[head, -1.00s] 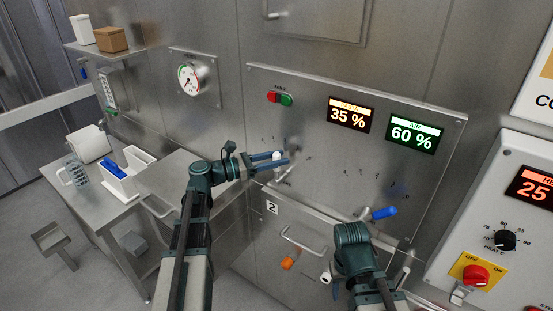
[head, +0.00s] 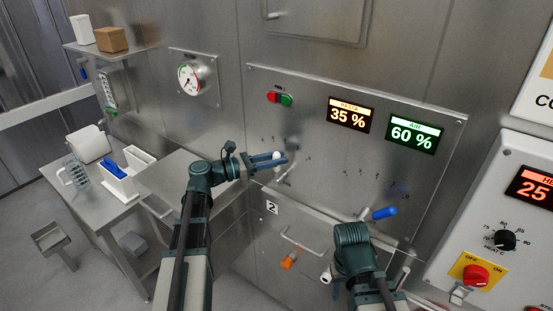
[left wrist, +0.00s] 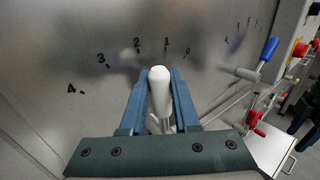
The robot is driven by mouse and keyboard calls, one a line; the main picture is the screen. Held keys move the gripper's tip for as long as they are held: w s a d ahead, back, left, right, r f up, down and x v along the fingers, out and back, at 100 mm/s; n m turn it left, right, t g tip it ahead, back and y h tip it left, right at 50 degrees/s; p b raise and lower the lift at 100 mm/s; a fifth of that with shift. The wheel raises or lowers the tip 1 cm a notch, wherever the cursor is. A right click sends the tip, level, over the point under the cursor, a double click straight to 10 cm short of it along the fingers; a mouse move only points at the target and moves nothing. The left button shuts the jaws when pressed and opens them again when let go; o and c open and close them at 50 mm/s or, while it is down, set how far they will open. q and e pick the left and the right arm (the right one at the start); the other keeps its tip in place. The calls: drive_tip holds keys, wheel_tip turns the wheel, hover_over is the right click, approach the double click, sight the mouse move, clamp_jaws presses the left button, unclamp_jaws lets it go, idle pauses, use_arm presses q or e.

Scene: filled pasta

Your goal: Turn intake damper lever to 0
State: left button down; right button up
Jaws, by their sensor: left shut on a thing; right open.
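A lever with a white handle (left wrist: 160,90) stands out from the steel panel (head: 340,155). My left gripper (head: 286,158) is shut on this handle, its blue fingers on both sides of it in the left wrist view (left wrist: 160,100). A scale with numbers 4, 3, 2, 1 and 0 (left wrist: 187,51) runs behind it, with 0 on the right. The handle's tip appears below the stretch between 2 and 1; the exact mark is unclear. A second lever with a blue handle (head: 384,212) is further right. No readable label names either lever. Only my right arm shows; its fingers are hidden.
Two displays read 35 % (head: 348,115) and 60 % (head: 412,134). Red and green buttons (head: 279,98) sit above the levers. Below is a door with a bar handle (head: 303,243). A steel table (head: 125,210) stands at the left.

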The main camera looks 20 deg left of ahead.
idle(0.9)
use_arm(q)
drive_tip(key=shift+s+d+r+m+y+p, duration=0.15)
drive_tip(key=shift+s+d+m+y+p, duration=0.15)
drive_tip(key=shift+d+m+p, duration=0.5)
drive_tip(key=shift+s+d+m+g+y+p, duration=0.25)
drive_tip(key=shift+d+m+g+y+p, duration=0.2)
drive_tip(key=shift+p, duration=0.4)
drive_tip(key=shift+s+d+f+m+y+p, duration=0.2)
drive_tip(key=shift+d+f+m+y+p, duration=0.15)
drive_tip(key=shift+d+m+y+p, duration=0.15)
drive_tip(key=shift+s+d+f+m+y+p, duration=0.15)
drive_tip(key=shift+d+f+m+y+p, duration=0.2)
drive_tip(key=shift+d+m, duration=0.1)
drive_tip(key=shift+s+d+f+m+y+p, duration=0.15)
drive_tip(key=shift+d+f+m+y+p, duration=0.25)
drive_tip(key=shift+d+f+m+y, duration=0.25)
drive_tip(key=shift+a+g, duration=0.1)
drive_tip(key=shift+g, duration=0.15)
drive_tip(key=c, duration=0.9)
unclamp_jaws()
drive_tip(key=p+v, duration=0.5)
drive_tip(key=v, duration=0.8)
drive_tip(key=shift+s+a+r, duration=0.2)
drive_tip(key=shift+s, duration=0.15)
